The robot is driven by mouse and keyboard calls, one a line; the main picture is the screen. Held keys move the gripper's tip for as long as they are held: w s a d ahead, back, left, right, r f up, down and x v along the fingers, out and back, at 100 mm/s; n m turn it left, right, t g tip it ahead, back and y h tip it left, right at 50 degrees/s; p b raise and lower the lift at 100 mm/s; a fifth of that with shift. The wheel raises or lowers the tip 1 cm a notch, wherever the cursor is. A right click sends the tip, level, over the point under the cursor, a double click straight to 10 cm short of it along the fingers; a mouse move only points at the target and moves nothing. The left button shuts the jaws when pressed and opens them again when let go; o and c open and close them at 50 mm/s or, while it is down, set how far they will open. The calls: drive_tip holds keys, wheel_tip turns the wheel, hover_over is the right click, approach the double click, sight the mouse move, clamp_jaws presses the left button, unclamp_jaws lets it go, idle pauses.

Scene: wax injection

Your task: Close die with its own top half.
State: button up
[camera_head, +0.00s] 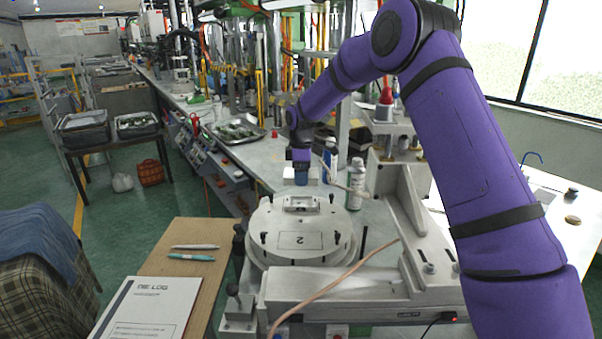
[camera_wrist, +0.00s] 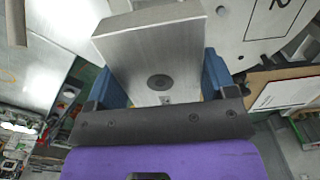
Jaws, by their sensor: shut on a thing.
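My gripper (camera_head: 301,170) is at the end of my purple arm, just beyond the round metal turntable (camera_head: 270,246) marked 2. Its blue fingers (camera_wrist: 214,72) are shut on a grey metal block (camera_wrist: 150,48), which looks like the die's top half. The block has a dark round hole, and shows in the head view as pale ends beside the fingers. The die's lower part (camera_head: 300,205) sits on the far part of the turntable plate. The held block is apart from it, behind it in the picture. The block's underside is hidden.
White bottles (camera_head: 356,184) stand close right of my gripper. A metal tray (camera_head: 238,131) with parts lies further back left. Dark posts (camera_head: 265,238) stick up from the turntable. A wooden board (camera_head: 185,255) with pens and a log booklet (camera_head: 150,306) is at front left.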

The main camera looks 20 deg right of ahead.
hover_over(301, 203)
drive_tip(key=shift+w+d+f, duration=0.1)
drive_tip(key=shift+f, duration=2.6)
drive_tip(key=shift+f, duration=0.95)
drive_tip(key=o, duration=1.1)
drive_tip(key=shift+f, duration=0.1)
wheel_tip(301, 203, up, 11)
drive_tip(key=shift+f, duration=0.1)
